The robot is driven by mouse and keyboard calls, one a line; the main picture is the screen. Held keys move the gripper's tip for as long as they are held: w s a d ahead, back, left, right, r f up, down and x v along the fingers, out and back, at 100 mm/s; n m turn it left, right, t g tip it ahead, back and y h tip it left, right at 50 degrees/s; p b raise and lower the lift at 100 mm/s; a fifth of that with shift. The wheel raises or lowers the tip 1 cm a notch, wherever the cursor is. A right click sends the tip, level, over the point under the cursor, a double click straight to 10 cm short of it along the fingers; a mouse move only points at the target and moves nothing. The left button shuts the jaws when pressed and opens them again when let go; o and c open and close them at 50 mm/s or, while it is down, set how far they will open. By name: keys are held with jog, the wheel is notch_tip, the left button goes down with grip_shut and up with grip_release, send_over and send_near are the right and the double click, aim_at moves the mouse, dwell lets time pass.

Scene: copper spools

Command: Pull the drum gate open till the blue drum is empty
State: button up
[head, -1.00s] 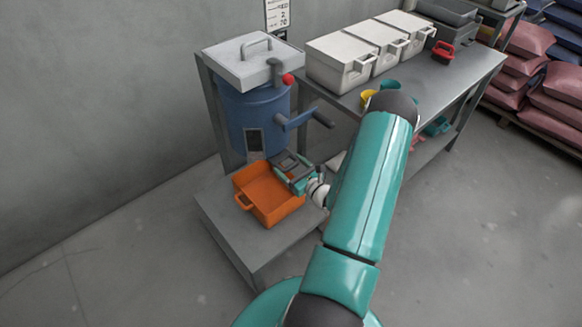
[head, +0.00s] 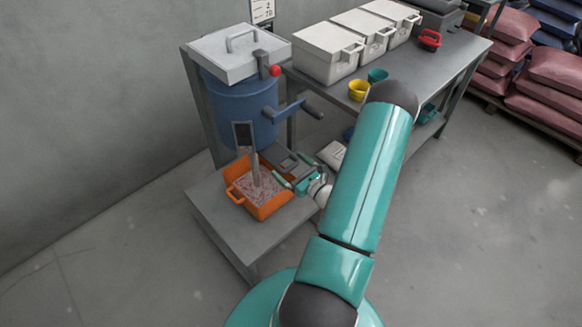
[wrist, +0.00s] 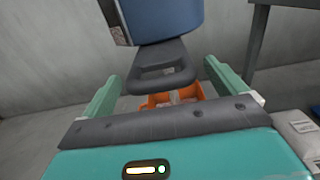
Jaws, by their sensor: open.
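The blue drum (head: 240,105) stands at the back left under a white lid; its lower side shows in the wrist view (wrist: 165,18). A dark looped gate handle (head: 287,161) sticks out below the drum toward my gripper (head: 293,174). In the wrist view the handle (wrist: 160,78) lies between my two open green fingers. A stream of pinkish bits (head: 256,170) falls into the orange tray (head: 236,193), which holds a layer of them. The dark sight window (head: 243,136) shows on the drum; speckled material shows in it in the wrist view (wrist: 117,36).
The orange tray stands on a low grey platform (head: 225,222). A crank (head: 300,107) juts from the drum's right side. A bench (head: 430,75) with white bins (head: 325,53) and cups stands behind my arm.

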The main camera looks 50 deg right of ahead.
jog(key=s+a, duration=0.1)
jog(key=s, duration=1.2)
jog(key=shift+s+a, duration=0.25)
jog(key=shift+s, duration=0.1)
